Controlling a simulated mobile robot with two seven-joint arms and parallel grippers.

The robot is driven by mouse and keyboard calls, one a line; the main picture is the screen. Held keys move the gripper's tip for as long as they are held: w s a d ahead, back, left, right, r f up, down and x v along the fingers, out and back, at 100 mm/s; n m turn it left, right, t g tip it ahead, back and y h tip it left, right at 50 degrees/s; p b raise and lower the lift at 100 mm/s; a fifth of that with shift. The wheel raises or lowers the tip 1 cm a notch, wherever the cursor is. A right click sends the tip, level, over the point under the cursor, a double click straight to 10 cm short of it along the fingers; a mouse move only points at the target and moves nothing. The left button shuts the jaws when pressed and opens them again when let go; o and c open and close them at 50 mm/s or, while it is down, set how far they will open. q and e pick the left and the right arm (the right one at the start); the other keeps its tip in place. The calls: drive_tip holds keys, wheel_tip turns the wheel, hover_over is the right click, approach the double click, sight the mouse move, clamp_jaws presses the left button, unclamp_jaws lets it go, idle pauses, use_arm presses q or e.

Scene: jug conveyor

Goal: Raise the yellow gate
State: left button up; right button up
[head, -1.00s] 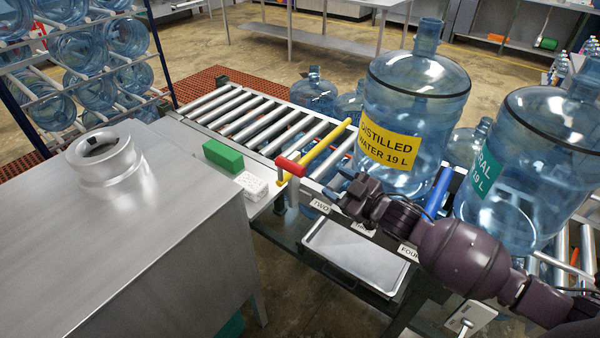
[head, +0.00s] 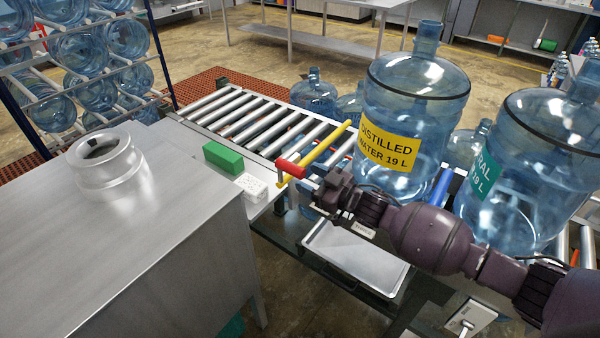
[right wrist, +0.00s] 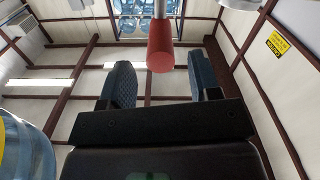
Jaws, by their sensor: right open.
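The yellow gate (head: 325,146) is a bar lying low across the conveyor, just left of the jug labelled distilled water. Its red handle (head: 290,169) sticks out at the conveyor's near side. My right gripper (head: 312,182) is open just right of the handle. In the right wrist view the red handle (right wrist: 160,55) shows beyond and between the open fingers (right wrist: 162,85), with no contact visible. My left gripper is in neither view.
The distilled water jug (head: 412,110) stands close behind my right arm, with another large jug (head: 530,160) to its right. A green block (head: 222,157) and a white block (head: 250,185) lie left of the handle. A metal tray (head: 355,257) sits below. The rollers (head: 240,115) left of the gate are bare.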

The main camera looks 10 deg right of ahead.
sight(300, 173)
drive_tip(key=shift+x, duration=1.75)
drive_tip(key=shift+c, duration=0.2)
clamp_jaws()
